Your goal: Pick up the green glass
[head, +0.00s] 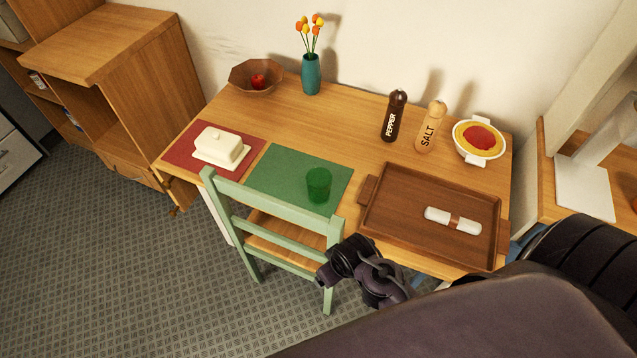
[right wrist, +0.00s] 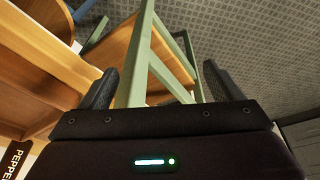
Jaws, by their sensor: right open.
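The green glass (head: 319,185) stands upright on the green placemat (head: 277,178) at the table's front, just behind the green chair's backrest in the head view. It does not show in the right wrist view. My right gripper (head: 338,264) is in front of the table, beside the chair back's right post, nearer to me and lower in the picture than the glass. In the right wrist view the right gripper (right wrist: 158,76) has its fingers wide apart and empty, with the chair beyond them. My left gripper is not in view.
The green chair (head: 275,200) stands against the table (head: 355,130). A wooden tray (head: 395,205) with a rolled napkin (head: 452,220) lies right of the glass. A butter dish (head: 221,147), vase (head: 311,75), pepper mill (head: 394,116) and salt mill (head: 431,126) stand around. The table's middle is clear.

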